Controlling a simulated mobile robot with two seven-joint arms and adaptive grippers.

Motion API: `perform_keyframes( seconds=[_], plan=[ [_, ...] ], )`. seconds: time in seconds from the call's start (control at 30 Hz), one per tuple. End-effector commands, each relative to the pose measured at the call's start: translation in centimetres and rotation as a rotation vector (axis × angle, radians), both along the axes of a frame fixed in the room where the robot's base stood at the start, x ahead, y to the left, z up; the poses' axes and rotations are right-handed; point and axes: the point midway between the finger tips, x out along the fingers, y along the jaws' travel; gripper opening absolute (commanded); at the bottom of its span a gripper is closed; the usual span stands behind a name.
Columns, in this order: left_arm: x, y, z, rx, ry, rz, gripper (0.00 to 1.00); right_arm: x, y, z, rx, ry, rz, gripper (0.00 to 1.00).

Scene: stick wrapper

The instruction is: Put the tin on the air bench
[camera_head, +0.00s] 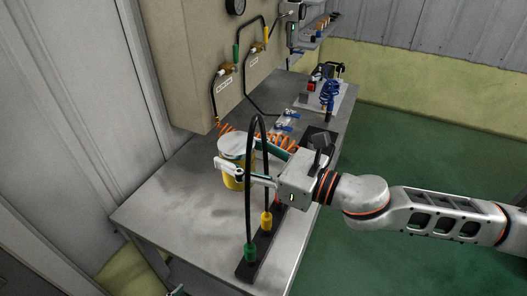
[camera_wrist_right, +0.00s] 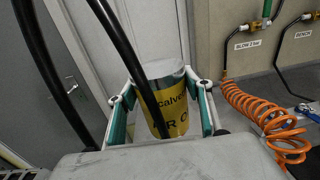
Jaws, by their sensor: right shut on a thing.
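The tin (camera_head: 234,180) is yellow with a pale lid and stands upright over the grey metal air bench (camera_head: 160,205). My right gripper (camera_head: 240,157) reaches in from the right and is shut on the tin, one finger on each side. The right wrist view shows the yellow tin (camera_wrist_right: 172,118) with black lettering between the teal finger pads. I cannot tell whether its base touches the bench. A small teal and grey bit at the bottom edge of the head view may be my left gripper (camera_head: 176,291); its jaws are not shown.
A black hose (camera_head: 248,190) arches in front of the tin, between green and yellow fittings on a dark strip (camera_head: 250,262). An orange coiled hose (camera_wrist_right: 265,115) lies behind. A beige panel (camera_head: 195,60) backs the bench. The bench's front left is clear.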

Motion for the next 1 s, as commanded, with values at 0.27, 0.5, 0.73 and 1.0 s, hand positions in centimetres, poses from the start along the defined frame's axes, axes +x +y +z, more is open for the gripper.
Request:
perform_keyframes(
  seconds=[0.27,0.5,0.73,1.0],
  plan=[
    [0.2,-0.4,-0.5,-0.008,-0.008,-0.002,0.58,-0.1,0.0,-6.1,0.001,0.007,0.001,0.12],
    [1.0,-1.2,0.2,-0.016,-0.046,-0.029,0.58,-0.1,0.0,-11.8,0.003,0.006,0.0,0.12],
    [1.6,-2.0,0.5,-0.026,-0.066,-0.04,0.58,0.0,0.1,-15.1,0.003,0.001,0.002,0.12],
    [1.5,-1.8,-0.1,-0.024,-0.062,-0.038,0.58,-0.1,0.1,-17.0,0.003,0.002,0.002,0.12]
  ],
)
